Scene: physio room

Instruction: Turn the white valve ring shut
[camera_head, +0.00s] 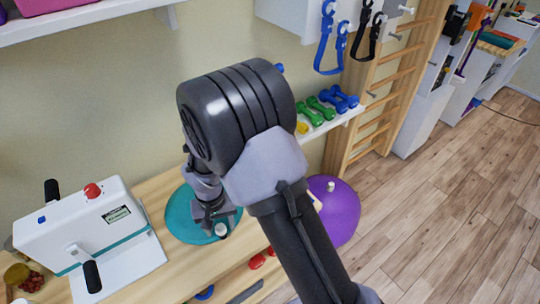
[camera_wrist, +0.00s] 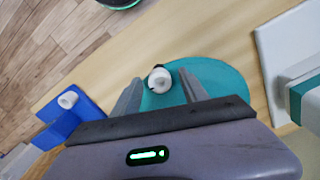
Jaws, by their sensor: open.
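A small white round piece with a dark notch, which looks like the valve ring (camera_wrist: 159,79), sits on a teal disc (camera_wrist: 225,77) on the wooden bench. It also shows in the head view (camera_head: 221,230), near the disc's front edge. My gripper (camera_head: 211,214) is above the disc. In the wrist view my gripper (camera_wrist: 161,84) is open, its fingers on either side of the white piece, with gaps visible. Whether the fingertips are at its height I cannot tell. My arm hides part of the disc in the head view.
A white machine with black handles (camera_head: 85,232) stands left on the bench. A purple ball (camera_head: 340,215) with a white plug (camera_head: 330,186) is on the right. A blue object (camera_wrist: 72,115) with a white round piece (camera_wrist: 68,99) shows in the wrist view. Dumbbells (camera_head: 327,105) lie on a shelf behind.

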